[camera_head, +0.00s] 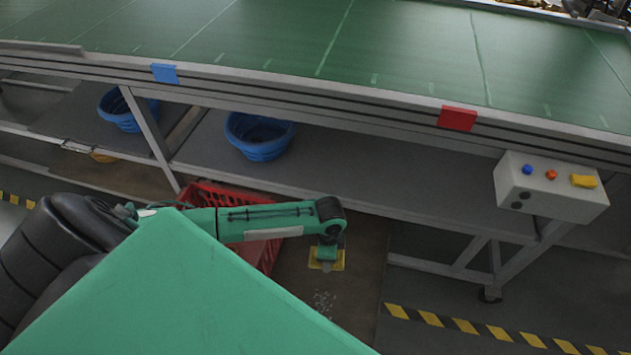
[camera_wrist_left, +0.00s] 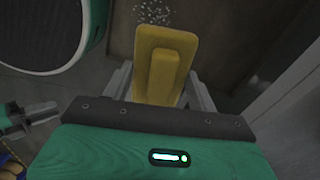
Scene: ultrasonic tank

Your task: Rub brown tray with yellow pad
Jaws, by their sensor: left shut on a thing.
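My left gripper (camera_head: 327,262) reaches in from the left and points down in front of the conveyor frame. It is shut on the yellow pad (camera_head: 341,264). In the left wrist view the pad (camera_wrist_left: 163,65) sits between the two grey fingers, its raised block facing the camera. The brown tray (camera_head: 357,235) lies low beneath the pad, partly hidden by my arm. White specks (camera_head: 322,303) lie on it and show just past the pad in the left wrist view (camera_wrist_left: 152,12). I cannot tell whether the pad touches the tray.
A red crate (camera_head: 262,258) stands left of the tray, partly behind my arm. Blue baskets (camera_head: 258,140) sit on the shelf under the green conveyor (camera_head: 260,40). A control box (camera_head: 540,190) hangs at right. Striped floor tape (camera_head: 470,328) runs at lower right.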

